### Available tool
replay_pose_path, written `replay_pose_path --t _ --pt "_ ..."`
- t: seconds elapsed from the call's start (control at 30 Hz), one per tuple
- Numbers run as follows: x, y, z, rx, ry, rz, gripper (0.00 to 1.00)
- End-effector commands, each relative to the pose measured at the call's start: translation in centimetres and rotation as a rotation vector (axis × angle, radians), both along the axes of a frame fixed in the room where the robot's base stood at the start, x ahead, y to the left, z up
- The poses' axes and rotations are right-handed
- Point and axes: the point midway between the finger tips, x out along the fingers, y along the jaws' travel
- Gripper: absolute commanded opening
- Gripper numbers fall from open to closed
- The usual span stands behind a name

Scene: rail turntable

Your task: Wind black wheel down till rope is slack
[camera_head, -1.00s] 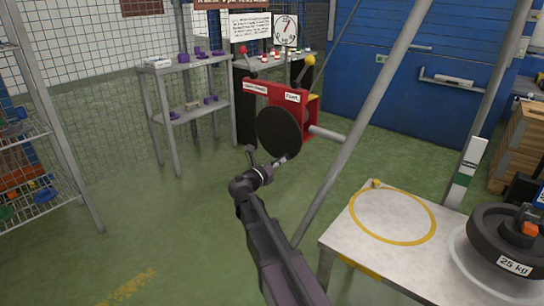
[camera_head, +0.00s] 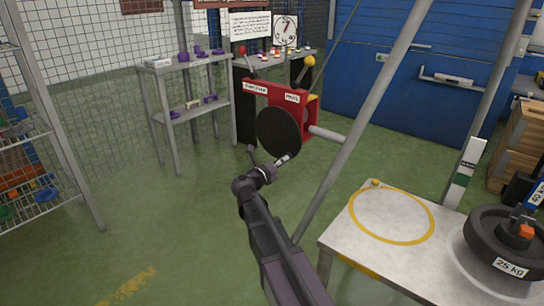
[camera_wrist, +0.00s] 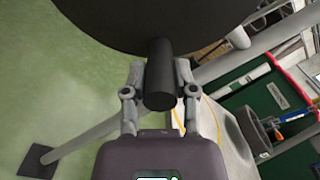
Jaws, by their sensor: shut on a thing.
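The black wheel (camera_head: 278,132) is a flat disc on the front of a red winch housing (camera_head: 310,118). In the wrist view the disc's dark underside (camera_wrist: 160,20) fills the top. My gripper (camera_head: 268,166) is at the lower edge of the wheel. In the wrist view my gripper (camera_wrist: 158,88) has its two fingers on either side of a black cylindrical handle (camera_wrist: 158,75) on the wheel, closed on it. I cannot make out the rope. A black 25 kg weight (camera_head: 485,235) sits on a round pale pan at the right.
A metal table (camera_head: 345,240) with a yellow ring stands at the right. Slanted grey poles (camera_head: 357,130) rise between it and the winch. Shelves with purple items (camera_head: 185,115) stand behind left. Green floor is open at the left.

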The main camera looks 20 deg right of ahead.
Motion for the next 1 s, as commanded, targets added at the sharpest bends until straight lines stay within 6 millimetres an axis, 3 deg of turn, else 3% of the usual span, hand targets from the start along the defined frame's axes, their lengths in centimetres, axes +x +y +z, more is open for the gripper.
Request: replay_pose_path --t 1.0 --pt "-0.7 -0.7 1.6 -0.131 0.169 0.003 0.0"
